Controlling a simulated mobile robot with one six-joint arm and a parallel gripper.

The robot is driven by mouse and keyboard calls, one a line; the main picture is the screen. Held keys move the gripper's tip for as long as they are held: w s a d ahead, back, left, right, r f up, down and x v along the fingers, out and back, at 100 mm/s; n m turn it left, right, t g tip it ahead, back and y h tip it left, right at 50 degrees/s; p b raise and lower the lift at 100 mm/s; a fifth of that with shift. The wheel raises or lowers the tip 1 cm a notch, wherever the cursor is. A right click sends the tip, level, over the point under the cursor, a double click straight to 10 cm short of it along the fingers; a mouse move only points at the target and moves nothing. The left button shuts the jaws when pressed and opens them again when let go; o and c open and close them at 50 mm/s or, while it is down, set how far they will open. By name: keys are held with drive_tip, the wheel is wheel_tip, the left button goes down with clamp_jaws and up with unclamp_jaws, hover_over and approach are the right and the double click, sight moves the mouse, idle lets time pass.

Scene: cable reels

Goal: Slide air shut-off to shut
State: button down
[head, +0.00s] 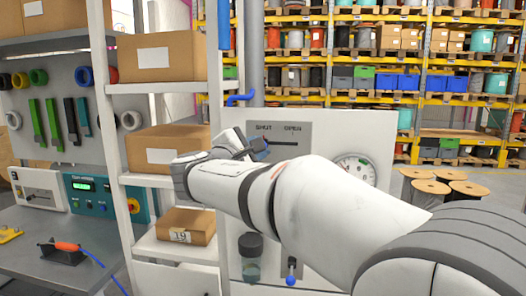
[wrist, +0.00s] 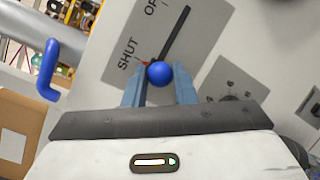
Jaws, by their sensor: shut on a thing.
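The air shut-off is a slider with a round blue knob (wrist: 159,73) on a dark slot in a grey plate (wrist: 185,50) marked SHUT and OPEN. In the wrist view the knob sits at the SHUT end of the slot, by a small red mark, and the slot's empty length runs toward OPEN. My gripper (wrist: 159,82) has its two blue-grey fingers on either side of the knob, shut on it. In the head view the grey plate (head: 300,130) shows on the white panel, and my wrist hides part of its left side.
A pressure gauge (head: 354,169) is right of the plate, partly behind my arm. A blue bent pipe handle (wrist: 45,70) stands left of the plate. A shelf with cardboard boxes (head: 166,149) is close on the left. A small blue-knobbed lever (head: 290,280) sits below.

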drive_tip(key=shift+a+r, duration=0.1)
drive_tip(key=shift+a, duration=0.05)
drive_tip(key=c, duration=1.6)
unclamp_jaws()
drive_tip(key=o, duration=0.3)
drive_tip(key=shift+w+a, duration=0.1)
drive_tip(key=shift+a, duration=0.1)
drive_tip(key=shift+o, duration=0.6)
drive_tip(key=shift+d, duration=0.2)
drive_tip(key=b+v, duration=0.2)
drive_tip(key=v, duration=0.6)
drive_tip(key=shift+d, duration=0.1)
